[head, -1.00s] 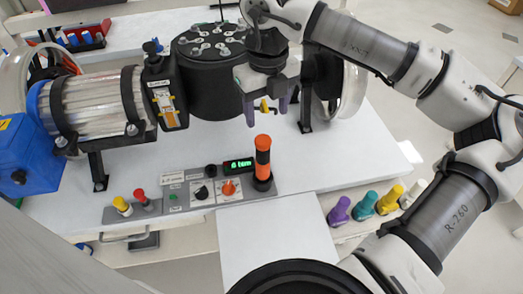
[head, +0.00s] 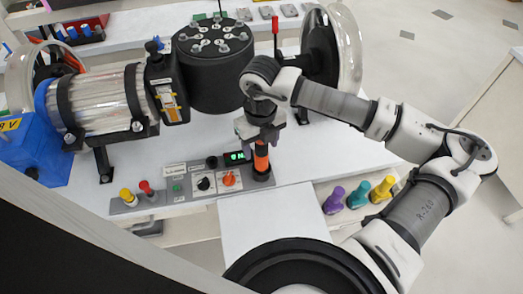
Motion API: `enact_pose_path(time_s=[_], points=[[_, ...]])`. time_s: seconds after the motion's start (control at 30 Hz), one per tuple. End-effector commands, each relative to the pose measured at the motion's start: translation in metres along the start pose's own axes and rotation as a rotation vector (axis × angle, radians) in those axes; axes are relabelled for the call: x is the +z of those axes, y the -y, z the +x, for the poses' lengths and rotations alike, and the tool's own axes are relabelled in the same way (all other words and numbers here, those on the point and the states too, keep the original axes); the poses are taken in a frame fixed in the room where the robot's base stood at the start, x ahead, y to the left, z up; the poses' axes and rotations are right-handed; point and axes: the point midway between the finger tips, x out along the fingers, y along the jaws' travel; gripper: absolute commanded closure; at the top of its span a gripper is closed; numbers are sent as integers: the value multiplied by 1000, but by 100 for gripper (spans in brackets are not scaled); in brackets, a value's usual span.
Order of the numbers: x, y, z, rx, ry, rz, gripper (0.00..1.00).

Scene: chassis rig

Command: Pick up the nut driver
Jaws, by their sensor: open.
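The nut driver appears to be the orange-and-black handle (head: 261,163), standing upright in a black holder at the right end of the grey control panel. My gripper (head: 261,137) is open and points down, directly over it. Its fingers are at the sides of the handle's top, and the gripper body hides that top. I cannot tell whether the fingers touch the handle.
A display (head: 236,157) and knobs sit just left of the handle. A black round carousel (head: 212,85) stands behind, beside a glass-and-metal cylinder (head: 103,100). Purple (head: 334,201), teal (head: 357,194) and yellow (head: 382,190) bottles or handles stand at the front right edge.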

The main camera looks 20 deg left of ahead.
Motion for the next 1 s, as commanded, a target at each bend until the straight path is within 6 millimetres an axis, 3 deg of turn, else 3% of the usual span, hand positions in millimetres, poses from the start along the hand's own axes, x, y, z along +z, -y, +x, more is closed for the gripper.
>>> enact_pose_path(time_s=[0.2,0.67,1.0], points=[[0,0,1,-1,1,0,41],[0,0,1,-1,1,0,100],[0,1,-2,-2,2,0,100]])
